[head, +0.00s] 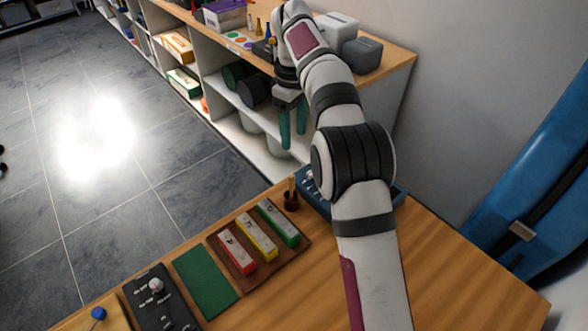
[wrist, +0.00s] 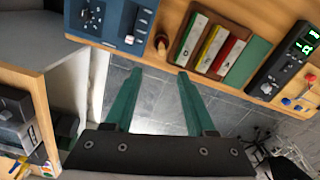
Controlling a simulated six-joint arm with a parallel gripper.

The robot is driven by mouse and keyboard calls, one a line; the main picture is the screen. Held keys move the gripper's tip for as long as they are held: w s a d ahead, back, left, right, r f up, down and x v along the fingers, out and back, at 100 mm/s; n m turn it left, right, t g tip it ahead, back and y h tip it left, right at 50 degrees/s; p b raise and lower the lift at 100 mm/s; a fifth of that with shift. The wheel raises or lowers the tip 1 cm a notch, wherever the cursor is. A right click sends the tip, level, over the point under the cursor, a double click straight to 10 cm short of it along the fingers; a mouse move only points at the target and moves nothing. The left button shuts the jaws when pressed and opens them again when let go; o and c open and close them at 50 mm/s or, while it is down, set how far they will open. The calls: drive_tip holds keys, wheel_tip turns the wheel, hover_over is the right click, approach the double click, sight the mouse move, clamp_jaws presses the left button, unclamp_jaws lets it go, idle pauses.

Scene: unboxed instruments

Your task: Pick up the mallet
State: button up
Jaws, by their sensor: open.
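A light wooden stick (head: 291,184) stands upright in a small dark round holder (head: 291,200) by the table's far edge, beside the bar tray. It looks like the mallet, though its head cannot be made out. In the wrist view the brown holder (wrist: 161,42) shows just beyond the fingertips, roughly centred between them. My gripper (head: 293,140) is open and empty, with green fingers pointing down, above and beyond the table edge. It also shows in the wrist view (wrist: 160,72), apart from the stick.
A brown tray (head: 213,243) holds red, yellow and green bars left of the holder. A blue panel device (head: 316,204) stands close on its right, partly hidden by my arm. A green mat (head: 205,281) and a dark device (head: 150,292) lie farther left. A shelf (head: 395,62) stands behind.

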sight(291, 175)
drive_tip(key=f, duration=1.5)
drive_tip(key=shift+s+a+f, duration=0.1)
drive_tip(key=shift+a+f, duration=0.05)
drive_tip(key=shift+a, duration=0.2)
clamp_jaws()
